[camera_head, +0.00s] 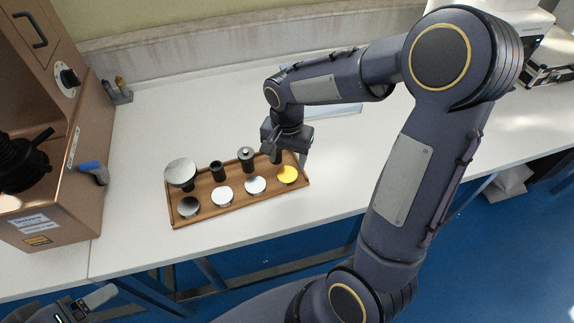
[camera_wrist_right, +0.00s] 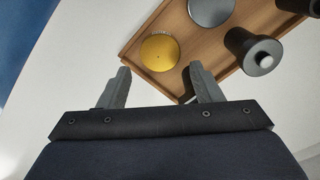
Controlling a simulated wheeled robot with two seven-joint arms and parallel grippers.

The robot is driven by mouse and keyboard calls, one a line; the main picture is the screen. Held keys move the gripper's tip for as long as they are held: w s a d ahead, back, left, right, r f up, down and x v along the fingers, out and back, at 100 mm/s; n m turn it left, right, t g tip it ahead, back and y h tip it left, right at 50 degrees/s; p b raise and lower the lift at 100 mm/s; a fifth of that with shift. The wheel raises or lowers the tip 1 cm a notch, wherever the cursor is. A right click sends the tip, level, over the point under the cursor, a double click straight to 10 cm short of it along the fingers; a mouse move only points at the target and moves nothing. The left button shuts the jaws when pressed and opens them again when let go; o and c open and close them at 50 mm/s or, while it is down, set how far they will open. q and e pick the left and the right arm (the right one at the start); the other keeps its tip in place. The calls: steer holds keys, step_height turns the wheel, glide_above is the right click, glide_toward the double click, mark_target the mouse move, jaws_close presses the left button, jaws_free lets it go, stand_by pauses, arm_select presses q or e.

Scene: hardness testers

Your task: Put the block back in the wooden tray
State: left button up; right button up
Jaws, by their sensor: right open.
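The wooden tray (camera_head: 237,207) lies on the white table, with its right end below my right gripper (camera_head: 290,160). A round yellow block (camera_head: 288,175) sits at the tray's front right. In the right wrist view, the yellow block (camera_wrist_right: 160,53) shows just beyond the gap between the fingers of my right gripper (camera_wrist_right: 158,72). The fingers are apart with nothing between them. Silver-topped round blocks (camera_head: 222,196) lie in the tray's front row. Which one the task means, I cannot tell. Part of my left gripper (camera_head: 88,300) shows at the bottom left; its jaws are unclear.
Behind the front row stand a silver disc on a stem (camera_head: 180,172), a black cup (camera_head: 217,171) and a dark cylinder (camera_head: 246,159). A brown hardness tester (camera_head: 50,190) stands at the left. The table left of the tray's back is clear.

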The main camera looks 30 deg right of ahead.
mark_target(287, 174)
step_height(287, 174, up, 7)
steer(key=s+a+r+n+t+y, duration=0.1)
steer(key=s+n, duration=0.3)
steer(key=s, duration=0.4)
steer(key=s+a+r+n+t+y, duration=0.2)
steer(key=s+a+n+t, duration=0.1)
steer(key=s, duration=0.6)
steer(key=shift+n+t+y, duration=0.4)
steer(key=shift+n+t, duration=0.3)
steer(key=shift+t, duration=0.1)
steer(key=shift+a, duration=0.1)
steer(key=shift+r+p, duration=0.85)
steer(key=shift+p, duration=0.25)
